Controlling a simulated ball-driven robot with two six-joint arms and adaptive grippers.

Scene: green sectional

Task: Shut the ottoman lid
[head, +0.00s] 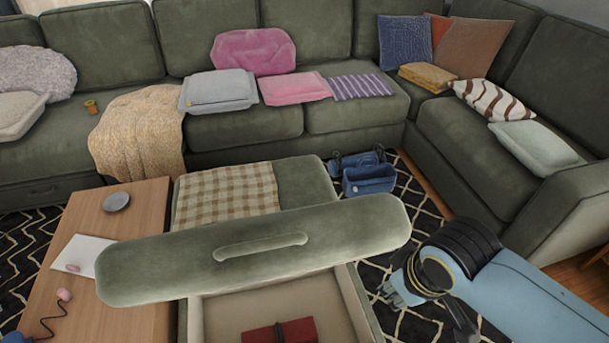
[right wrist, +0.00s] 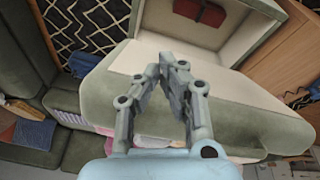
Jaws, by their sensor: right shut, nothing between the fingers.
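The ottoman lid (head: 270,245) is green, padded, with a handle strip (head: 262,246) on its top. It stands raised over the open ottoman box (head: 350,305), whose pale inside shows in front of it. A dark red item (head: 280,332) lies inside. My right gripper (head: 390,292) is shut and empty, just right of the box and below the lid's right end. In the right wrist view its fingers (right wrist: 172,62) close together in front of the lid's pale underside (right wrist: 130,62); I cannot tell whether they touch it. My left gripper is not in view.
A wooden table (head: 140,215) stands close left of the ottoman. A checked cloth (head: 228,192) lies on the green seat behind the lid. The green sectional (head: 460,150) borders the back and right.

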